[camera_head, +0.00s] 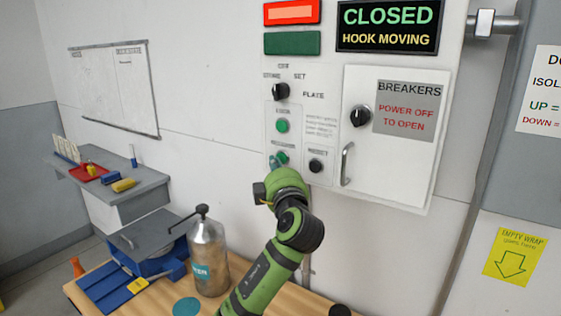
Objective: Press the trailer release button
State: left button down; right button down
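The wall control panel (330,80) carries two green buttons in a column. The upper green button (282,126) is uncovered. The lower green button (283,157) is partly hidden by my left gripper (274,164), and its label is too small to read surely. My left gripper is at the lower button's left edge; I cannot tell whether it touches it. Its fingers are mostly hidden by the green wrist, so open or shut does not show. The panel's display (388,26) reads "CLOSED" and "HOOK MOVING". My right gripper is not in view.
A black button (315,165) sits right of the lower green one. Black knobs (281,91) and a breaker door with a handle (347,164) are close by. A metal bottle (208,258) and blue clamp-like tool (150,262) stand on the wooden table (240,270) below.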

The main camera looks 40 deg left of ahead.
pick_arm(q)
jog(key=shift+s, duration=0.35)
jog(key=s, duration=0.3)
jog(key=s+b, duration=0.1)
jog(key=s, duration=0.1)
jog(key=shift+d, duration=0.3)
jog(key=shift+f, duration=0.1)
dwell(0.4)
